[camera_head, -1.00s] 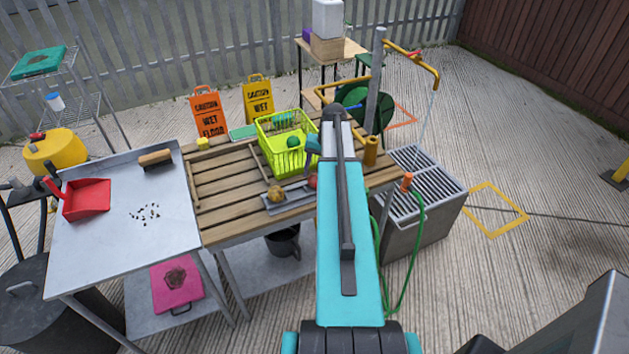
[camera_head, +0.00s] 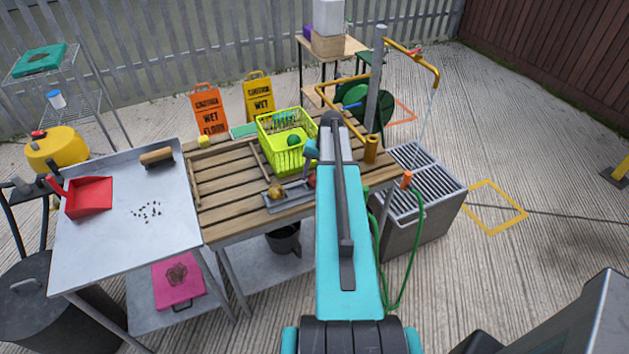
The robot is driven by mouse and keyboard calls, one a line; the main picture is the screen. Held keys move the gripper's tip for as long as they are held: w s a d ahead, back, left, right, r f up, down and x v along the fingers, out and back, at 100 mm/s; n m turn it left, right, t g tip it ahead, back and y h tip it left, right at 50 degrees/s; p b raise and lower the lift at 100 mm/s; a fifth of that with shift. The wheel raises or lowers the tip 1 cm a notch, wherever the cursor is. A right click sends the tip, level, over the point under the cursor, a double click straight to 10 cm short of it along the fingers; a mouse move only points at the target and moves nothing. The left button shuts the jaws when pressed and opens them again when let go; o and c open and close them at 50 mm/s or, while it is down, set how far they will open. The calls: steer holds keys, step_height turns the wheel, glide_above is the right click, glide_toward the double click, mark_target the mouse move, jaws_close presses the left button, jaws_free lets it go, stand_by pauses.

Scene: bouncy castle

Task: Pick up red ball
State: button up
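The red ball (camera_head: 312,181) shows as a small red patch at the right end of a grey tray (camera_head: 296,202) on the slatted wooden table. My arm hides most of it. A yellow-brown ball (camera_head: 276,191) sits at the tray's left end. My arm reaches forward over the right part of the table. A small blue-grey part at the arm's far end (camera_head: 311,150) is above and near the red ball. My gripper's fingers cannot be made out, and I cannot tell whether they touch anything.
A lime-green basket (camera_head: 284,160) with a green ball (camera_head: 294,140) stands behind the tray. A metal table (camera_head: 110,245) with a red dustpan (camera_head: 88,197) and a brush (camera_head: 157,157) adjoins on the left. A grated metal unit (camera_head: 425,180) and an orange pipe frame (camera_head: 437,85) stand on the right.

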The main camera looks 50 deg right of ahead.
mark_target(315, 174)
steer(key=c, duration=0.7)
steer(key=shift+r, duration=0.1)
steer(key=shift+r+b, duration=0.9)
steer(key=shift+r, duration=0.5)
steer(key=s+b, duration=0.1)
steer(key=s, duration=0.4)
steer(key=s+d+r+b, duration=0.1)
steer(key=s+b, duration=0.1)
steer(key=s, duration=0.3)
steer(key=s+d+r+b, duration=0.1)
steer(key=s, duration=0.4)
steer(key=shift+s+d+b, duration=0.1)
steer(key=shift+s+b, duration=0.25)
steer(key=shift+s, duration=0.05)
